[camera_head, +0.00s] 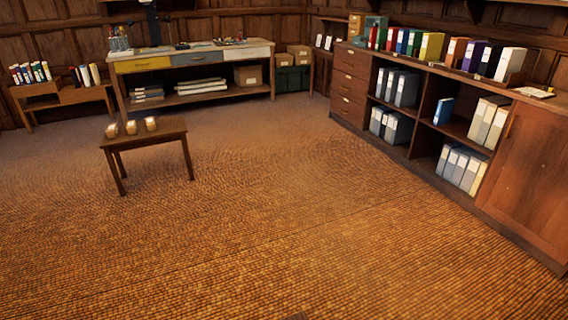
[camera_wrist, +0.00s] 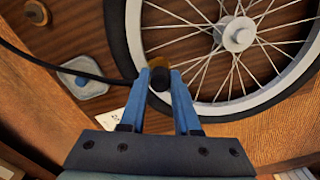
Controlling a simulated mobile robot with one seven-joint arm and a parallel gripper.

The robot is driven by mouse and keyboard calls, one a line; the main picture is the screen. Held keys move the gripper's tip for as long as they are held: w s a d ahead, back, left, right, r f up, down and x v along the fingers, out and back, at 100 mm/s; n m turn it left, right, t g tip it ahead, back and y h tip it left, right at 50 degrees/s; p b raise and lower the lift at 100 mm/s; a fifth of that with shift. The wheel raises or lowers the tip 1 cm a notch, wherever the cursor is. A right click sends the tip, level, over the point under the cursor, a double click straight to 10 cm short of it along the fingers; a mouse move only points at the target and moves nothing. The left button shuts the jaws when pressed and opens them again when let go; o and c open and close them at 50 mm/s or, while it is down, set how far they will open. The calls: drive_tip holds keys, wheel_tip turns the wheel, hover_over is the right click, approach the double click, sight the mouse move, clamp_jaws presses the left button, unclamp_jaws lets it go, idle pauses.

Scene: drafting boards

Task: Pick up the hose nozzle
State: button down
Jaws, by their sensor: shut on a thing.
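My gripper (camera_wrist: 160,76) shows in the wrist view with two blue fingers. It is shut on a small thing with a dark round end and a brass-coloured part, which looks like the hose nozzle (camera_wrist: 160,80). The fingers cover its sides, so its full shape is hidden. A spoked wheel with a dark tyre (camera_wrist: 135,35) lies behind the fingertips. I cannot tell whether the nozzle touches the wheel or the surface. Neither the gripper nor the nozzle shows in the head view.
The head view shows a small table (camera_head: 145,137), a shelf unit (camera_head: 425,122) at right, and wide free floor.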

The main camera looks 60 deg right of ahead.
idle(0.3)
wheel_tip(320, 180, up, 10)
drive_tip(key=p, duration=0.3)
idle(0.9)
wheel_tip(320, 180, up, 2)
drive_tip(key=p, duration=0.2)
drive_tip(key=shift+p, duration=0.3)
drive_tip(key=shift+a, duration=0.1)
drive_tip(key=s+a+p, duration=0.3)
drive_tip(key=a+p, duration=0.1)
drive_tip(key=a, duration=0.6)
drive_tip(key=s+a+p, duration=0.3)
drive_tip(key=a+p, duration=0.1)
drive_tip(key=a, duration=0.6)
drive_tip(key=shift+s+a, duration=0.15)
drive_tip(key=shift+s, duration=0.1)
idle(0.6)
